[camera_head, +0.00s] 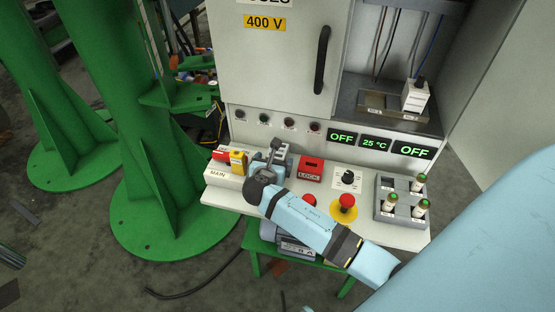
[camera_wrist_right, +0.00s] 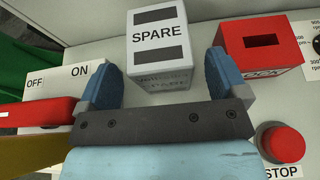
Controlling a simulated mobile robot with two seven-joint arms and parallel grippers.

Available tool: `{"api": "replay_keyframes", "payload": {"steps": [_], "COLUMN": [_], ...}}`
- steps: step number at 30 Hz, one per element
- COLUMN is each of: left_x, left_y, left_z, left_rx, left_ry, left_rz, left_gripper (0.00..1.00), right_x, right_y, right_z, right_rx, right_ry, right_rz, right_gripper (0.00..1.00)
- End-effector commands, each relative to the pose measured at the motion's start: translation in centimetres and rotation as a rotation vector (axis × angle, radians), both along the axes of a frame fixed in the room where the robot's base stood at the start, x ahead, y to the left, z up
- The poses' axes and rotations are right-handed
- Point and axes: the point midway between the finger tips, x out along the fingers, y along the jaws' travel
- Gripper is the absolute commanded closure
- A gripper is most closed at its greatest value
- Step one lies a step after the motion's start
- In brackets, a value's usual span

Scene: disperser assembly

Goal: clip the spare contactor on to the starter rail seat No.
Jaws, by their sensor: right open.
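The spare contactor is a white block marked SPARE (camera_wrist_right: 160,50), standing on the panel's sloping shelf in the right wrist view. In the head view it is small and partly hidden behind my right gripper (camera_head: 277,160). In the wrist view my right gripper (camera_wrist_right: 160,78) is open, with one blue finger on each side of the block's near part and visible gaps between. The starter rail seats (camera_head: 378,106) are in the open cabinet bay at upper right. A white contactor (camera_head: 415,97) stands at the right end there. Seat labels are too small to read. My left gripper is not in view.
The red LOCK box (camera_head: 311,169) stands right of the spare block. The MAIN switch (camera_head: 226,158) is on its left. A red stop button (camera_head: 347,201) and a grey tray (camera_head: 384,210) with several cylinders lie further right. The closed cabinet door handle (camera_head: 322,60) stands out left of the bay.

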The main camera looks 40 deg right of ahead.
Motion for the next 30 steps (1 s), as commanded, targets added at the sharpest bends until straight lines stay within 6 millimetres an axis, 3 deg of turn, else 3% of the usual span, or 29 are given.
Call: {"api": "replay_keyframes", "payload": {"steps": [6,13,21,30], "left_x": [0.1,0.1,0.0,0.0], "left_y": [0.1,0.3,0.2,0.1], "left_z": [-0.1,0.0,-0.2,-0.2], "left_rx": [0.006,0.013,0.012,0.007], "left_ry": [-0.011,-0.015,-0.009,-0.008], "left_rz": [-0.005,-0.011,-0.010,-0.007], "left_gripper": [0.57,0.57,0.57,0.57], "right_x": [1.8,1.9,1.8,1.9], "right_y": [-2.4,-2.5,-2.4,-2.4], "right_z": [-1.1,-1.1,-1.1,-0.8], "right_rx": [-0.001,0.001,0.000,0.000], "right_ry": [0.001,0.001,0.001,-0.001], "right_rz": [-0.001,-0.001,0.000,0.000], "right_gripper": [0.08,0.08,0.71,0.72]}}
